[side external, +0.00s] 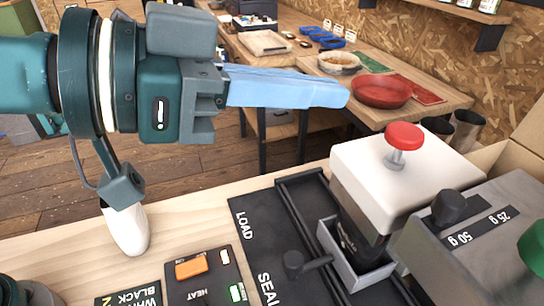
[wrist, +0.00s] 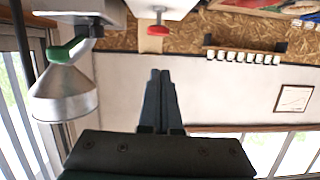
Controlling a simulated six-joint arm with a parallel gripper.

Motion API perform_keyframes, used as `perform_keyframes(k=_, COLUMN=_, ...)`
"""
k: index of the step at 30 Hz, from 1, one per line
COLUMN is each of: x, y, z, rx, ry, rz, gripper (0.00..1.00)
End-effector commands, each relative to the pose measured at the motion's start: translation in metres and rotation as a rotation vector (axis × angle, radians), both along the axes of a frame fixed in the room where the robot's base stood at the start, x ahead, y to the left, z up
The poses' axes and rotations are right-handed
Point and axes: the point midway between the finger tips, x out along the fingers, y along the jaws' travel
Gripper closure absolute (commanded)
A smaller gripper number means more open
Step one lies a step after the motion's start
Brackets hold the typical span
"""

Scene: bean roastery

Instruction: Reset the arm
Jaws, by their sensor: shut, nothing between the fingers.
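My gripper (side external: 345,94) is held level above the wooden bench in the side external view, with its blue fingers pointing right. The fingers are together with nothing between them. In the wrist view the closed fingers (wrist: 160,74) point at the far wall, which appears upside down. My gripper is raised above and to the left of the white machine with a red knob (side external: 385,165), and touches nothing that I can see.
The bench holds a black sliding plate (side external: 255,240) marked LOAD and SEAL, a switch panel (side external: 205,278) and a grey dispenser (side external: 480,225). A red bowl (side external: 381,92) stands on the back table (side external: 440,88). A metal funnel (wrist: 63,95) shows in the wrist view.

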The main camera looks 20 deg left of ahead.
Motion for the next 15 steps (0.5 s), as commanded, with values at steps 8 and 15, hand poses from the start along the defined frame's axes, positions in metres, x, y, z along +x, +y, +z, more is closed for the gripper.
perform_keyframes(k=8, x=0.039, y=0.126, z=0.023, rx=0.006, ry=-0.004, rz=0.31, gripper=1.0)
perform_keyframes(k=15, x=-0.017, y=0.245, z=-0.059, rx=0.155, ry=0.354, rz=0.623, gripper=1.0)
